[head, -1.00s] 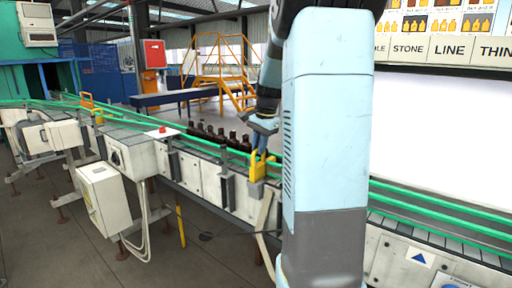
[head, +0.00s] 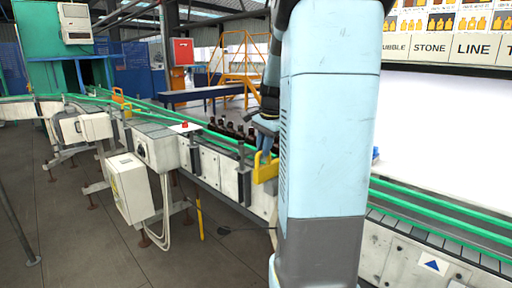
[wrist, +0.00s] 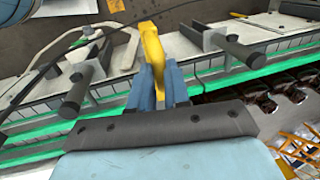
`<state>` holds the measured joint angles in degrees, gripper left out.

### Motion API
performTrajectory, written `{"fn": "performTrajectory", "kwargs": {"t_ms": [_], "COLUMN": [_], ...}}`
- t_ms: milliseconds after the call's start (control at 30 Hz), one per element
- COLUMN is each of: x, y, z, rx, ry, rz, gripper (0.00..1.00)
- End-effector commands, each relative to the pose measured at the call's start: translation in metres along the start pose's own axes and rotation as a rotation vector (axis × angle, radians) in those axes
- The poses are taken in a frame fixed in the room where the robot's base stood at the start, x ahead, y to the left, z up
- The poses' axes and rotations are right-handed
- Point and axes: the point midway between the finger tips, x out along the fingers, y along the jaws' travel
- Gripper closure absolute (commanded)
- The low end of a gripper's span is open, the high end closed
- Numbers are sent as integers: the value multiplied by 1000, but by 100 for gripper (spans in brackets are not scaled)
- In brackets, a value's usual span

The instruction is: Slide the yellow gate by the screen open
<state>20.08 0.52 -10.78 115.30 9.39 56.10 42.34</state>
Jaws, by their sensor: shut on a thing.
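The yellow gate (head: 265,171) by the screen stands on the near side of the conveyor, left of my arm's large pale blue link. My gripper (head: 266,150) reaches down to it from above. In the wrist view, the gate's yellow handle (wrist: 153,45) sits between the blue fingers of my gripper (wrist: 163,85), which is shut on it. The arm link hides the conveyor just right of the gate. The white screen (head: 435,125) stands at the right behind the rails.
Dark amber bottles (head: 232,129) stand in a row on the conveyor behind the gate. Green rails (head: 440,209) run along it. A grey post (head: 244,178) stands close left of the gate. Another yellow gate (head: 121,102) is farther left. A white cabinet (head: 130,187) stands in front.

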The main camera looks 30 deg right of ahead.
Motion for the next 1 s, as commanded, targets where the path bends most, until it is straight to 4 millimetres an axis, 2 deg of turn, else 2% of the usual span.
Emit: {"fn": "performTrajectory", "kwargs": {"t_ms": [67, 367, 400, 633, 1000], "x": [2, 3, 3, 2, -6], "y": [9, 9, 9, 6, 4], "z": [-1, 3, 3, 3, 2], "rx": [14, 15, 14, 13, 12], "ry": [-2, -3, -4, -2, 1], "rz": [13, 14, 14, 9, 3], "gripper": [100, 100, 82, 60, 58]}}
